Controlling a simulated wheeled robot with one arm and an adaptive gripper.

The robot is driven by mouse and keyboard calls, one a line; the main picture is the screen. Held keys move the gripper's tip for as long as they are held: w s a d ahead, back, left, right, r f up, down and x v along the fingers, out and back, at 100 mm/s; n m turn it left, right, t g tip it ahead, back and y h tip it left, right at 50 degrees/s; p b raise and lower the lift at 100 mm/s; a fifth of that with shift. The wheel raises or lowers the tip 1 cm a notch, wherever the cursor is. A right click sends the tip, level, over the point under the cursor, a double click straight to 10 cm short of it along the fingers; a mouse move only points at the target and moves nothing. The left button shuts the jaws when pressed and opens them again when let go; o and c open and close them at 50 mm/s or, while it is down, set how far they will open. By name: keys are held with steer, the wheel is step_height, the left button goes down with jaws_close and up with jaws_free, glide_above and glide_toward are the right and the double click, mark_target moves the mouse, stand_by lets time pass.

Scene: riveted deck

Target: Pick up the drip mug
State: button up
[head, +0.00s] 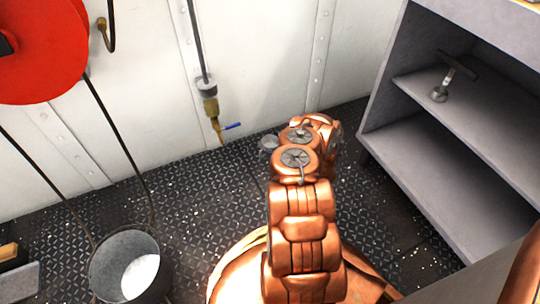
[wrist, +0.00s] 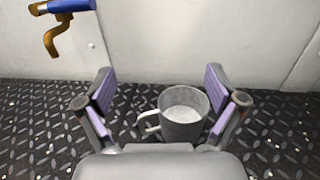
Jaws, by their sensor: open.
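The drip mug is a grey metal mug (wrist: 186,128) with a pale inside and a handle on its left. It stands upright on the deck in the wrist view, beneath a tap. My gripper (wrist: 160,92) is open, with one purple-padded finger on each side. The mug sits between the fingers, nearer the right one; I cannot tell if they touch. In the head view a small part of the mug (head: 268,143) shows just left of my copper arm, which hides the gripper.
A brass tap with a blue lever (head: 212,110) hangs on the white wall above the mug. A grey bucket (head: 100,271) stands at the lower left under a red reel (head: 45,60). A grey shelf unit (head: 390,120) stands at the right.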

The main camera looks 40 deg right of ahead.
steer(key=s+d+f+m+h, duration=0.1)
steer(key=s+d+f, duration=0.15)
steer(key=f, duration=0.25)
steer(key=b, duration=0.4)
glide_toward(270, 141)
steer(key=shift+s+a+r+g, duration=0.2)
steer(key=shift+s+a+r, duration=0.1)
steer(key=shift+a, duration=0.3)
steer(key=shift+s+a+r+g, duration=0.2)
steer(key=shift+s+a+r, duration=0.1)
steer(key=shift+a, duration=0.25)
steer(key=shift+x, duration=0.9)
steer(key=shift+b+x, duration=1.45)
steer(key=shift+x, duration=1.5)
steer(key=shift+r, duration=0.15)
steer(key=shift+c, duration=0.2)
steer(key=c, duration=1)
